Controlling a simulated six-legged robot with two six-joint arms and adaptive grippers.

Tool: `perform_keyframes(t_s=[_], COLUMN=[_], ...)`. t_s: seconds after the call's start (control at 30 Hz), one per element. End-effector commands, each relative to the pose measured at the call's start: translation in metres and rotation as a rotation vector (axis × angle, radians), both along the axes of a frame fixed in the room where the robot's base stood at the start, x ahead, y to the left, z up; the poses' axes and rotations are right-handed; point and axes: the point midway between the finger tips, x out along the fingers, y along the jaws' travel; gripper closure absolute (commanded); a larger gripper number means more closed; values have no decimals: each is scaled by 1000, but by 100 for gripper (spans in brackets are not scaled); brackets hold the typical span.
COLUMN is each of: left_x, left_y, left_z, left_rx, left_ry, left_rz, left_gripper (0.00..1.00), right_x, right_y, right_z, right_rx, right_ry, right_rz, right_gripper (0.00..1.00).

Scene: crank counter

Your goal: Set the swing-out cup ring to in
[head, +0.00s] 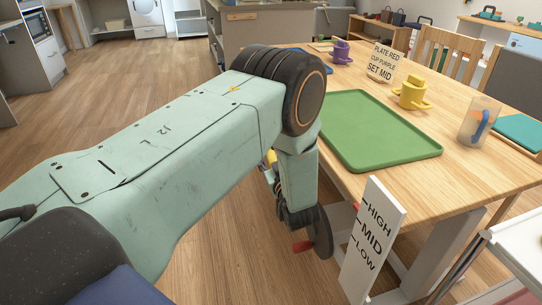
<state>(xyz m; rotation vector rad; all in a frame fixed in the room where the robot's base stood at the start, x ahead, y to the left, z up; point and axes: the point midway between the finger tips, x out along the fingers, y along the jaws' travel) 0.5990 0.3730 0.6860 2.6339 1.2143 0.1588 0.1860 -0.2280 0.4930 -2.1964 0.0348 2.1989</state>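I cannot make out the swing-out cup ring in the head view; my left arm hides part of the table's near left side. My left arm reaches across from the left and bends down beside the table (455,180). Its dark end parts are low by the table's edge, near a dark disc (323,236) and a red handle (303,246). The fingers of my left gripper cannot be told apart there. My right gripper is not in view.
A green tray (375,130) lies on the table. Behind it are a purple cup (340,52), a lettered card (382,62) and a yellow two-handled cup (412,93). A clear cup (478,121) stands at right. A HIGH-MID-LOW board (372,240) stands at the near edge.

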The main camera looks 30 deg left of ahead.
Motion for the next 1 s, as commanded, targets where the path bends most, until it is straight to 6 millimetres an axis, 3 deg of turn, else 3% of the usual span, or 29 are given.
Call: perform_keyframes(t_s=[0.2,0.77,1.0], left_x=[1,2,3], left_y=[1,1,0], left_z=[1,1,2], left_rx=[0,1,1], left_ry=[0,-2,-4], left_rz=[-2,-3,-4], left_gripper=[52,99,100], right_x=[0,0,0], right_y=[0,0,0], right_z=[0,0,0], right_rx=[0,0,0], right_ry=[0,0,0], right_rz=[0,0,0], right_gripper=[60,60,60])
